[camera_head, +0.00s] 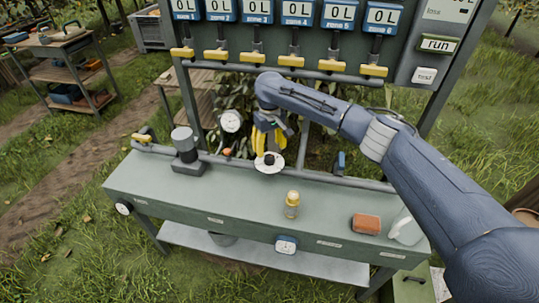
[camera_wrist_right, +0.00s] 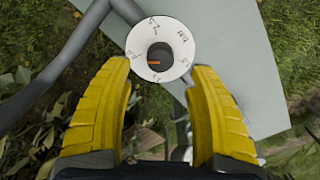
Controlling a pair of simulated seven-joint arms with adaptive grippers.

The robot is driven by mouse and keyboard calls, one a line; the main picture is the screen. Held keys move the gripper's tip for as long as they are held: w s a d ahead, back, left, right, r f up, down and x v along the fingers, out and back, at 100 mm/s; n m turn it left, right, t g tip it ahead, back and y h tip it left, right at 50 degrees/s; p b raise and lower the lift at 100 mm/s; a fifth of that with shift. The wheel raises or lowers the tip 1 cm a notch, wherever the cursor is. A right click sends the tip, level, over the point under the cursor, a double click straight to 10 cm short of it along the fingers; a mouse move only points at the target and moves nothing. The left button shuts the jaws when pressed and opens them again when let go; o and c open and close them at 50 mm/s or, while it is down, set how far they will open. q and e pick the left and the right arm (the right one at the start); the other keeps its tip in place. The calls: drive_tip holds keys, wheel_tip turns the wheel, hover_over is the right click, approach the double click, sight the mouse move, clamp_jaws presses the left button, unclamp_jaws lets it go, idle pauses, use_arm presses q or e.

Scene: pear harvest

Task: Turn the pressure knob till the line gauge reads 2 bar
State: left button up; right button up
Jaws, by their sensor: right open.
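The pressure knob (camera_head: 270,157) is a small dark knob on a round white dial (camera_head: 262,168) at the bench's back edge. In the right wrist view the knob (camera_wrist_right: 160,52) shows an orange mark, and the dial (camera_wrist_right: 178,33) around it carries small markings. My right gripper (camera_head: 264,142) has yellow fingers and is open just above and behind the knob. In the right wrist view its fingertips (camera_wrist_right: 159,73) are spread wide, with the dial beyond them and nothing between them. A round white gauge (camera_head: 231,121) stands left of the gripper; its reading is too small to tell. My left gripper is not in view.
A grey pump-like block (camera_head: 187,150) stands left on the green bench (camera_head: 240,205). Pipes with yellow valve handles (camera_head: 291,61) hang above.

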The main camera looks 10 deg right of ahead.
sight(270, 157)
wheel_tip(270, 157, up, 7)
drive_tip(key=shift+f, duration=0.2)
idle(0.5)
